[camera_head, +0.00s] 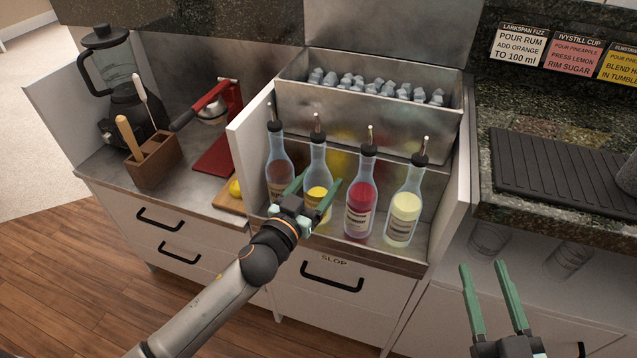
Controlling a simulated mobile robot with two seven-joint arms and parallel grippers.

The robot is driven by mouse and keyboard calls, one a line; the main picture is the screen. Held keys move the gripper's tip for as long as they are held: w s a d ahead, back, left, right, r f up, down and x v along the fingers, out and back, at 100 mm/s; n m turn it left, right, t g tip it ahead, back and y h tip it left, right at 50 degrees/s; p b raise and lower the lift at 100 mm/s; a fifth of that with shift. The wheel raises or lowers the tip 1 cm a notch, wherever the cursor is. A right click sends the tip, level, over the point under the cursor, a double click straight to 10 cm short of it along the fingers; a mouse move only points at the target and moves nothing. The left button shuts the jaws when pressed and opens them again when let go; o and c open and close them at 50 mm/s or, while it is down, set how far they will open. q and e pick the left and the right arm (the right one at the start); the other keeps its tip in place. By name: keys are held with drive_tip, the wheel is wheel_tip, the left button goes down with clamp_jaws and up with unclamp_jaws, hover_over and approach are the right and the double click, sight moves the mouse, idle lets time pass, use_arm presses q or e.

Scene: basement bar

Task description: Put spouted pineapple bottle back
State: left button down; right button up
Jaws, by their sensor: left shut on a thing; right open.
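Several spouted bottles stand in a row in the steel well of the bar station. My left gripper (320,182) is shut on the yellow bottle (318,158), second from the left, with green fingers on either side of it. That bottle is upright with a dark spout; its label and base are hidden by my gripper, so I cannot tell whether it rests on the well floor. A brownish bottle (279,160) is on its left, a red bottle (361,190) and a pale yellow bottle (404,207) on its right. My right gripper (482,266) is open and empty at the lower right.
The steel well (435,180) has an ice bin (370,88) behind it and white side walls. A blender (112,85), wooden tool holder (152,160) and red press (215,110) stand left. A black mat (560,175) lies right; glasses (565,258) sit below it.

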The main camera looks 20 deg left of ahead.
drive_tip(key=shift+s+r, duration=0.1)
drive_tip(key=shift+r, duration=0.15)
use_arm(q)
drive_tip(key=shift+c, duration=1.5)
unclamp_jaws()
drive_tip(key=shift+f, duration=0.15)
drive_tip(key=o, duration=0.3)
use_arm(e)
drive_tip(key=shift+r+t, duration=0.3)
use_arm(q)
drive_tip(key=shift+r, duration=0.25)
drive_tip(key=s+d+r+m+h, duration=0.1)
drive_tip(key=s+r+m+h, duration=0.1)
drive_tip(key=s, duration=1.4)
drive_tip(key=shift+s+r+m, duration=0.25)
drive_tip(key=shift+m, duration=0.25)
use_arm(e)
wheel_tip(320, 180, down, 4)
drive_tip(key=shift+r+g+h, duration=0.25)
drive_tip(key=shift+g+h, duration=0.05)
drive_tip(key=shift+g, duration=0.4)
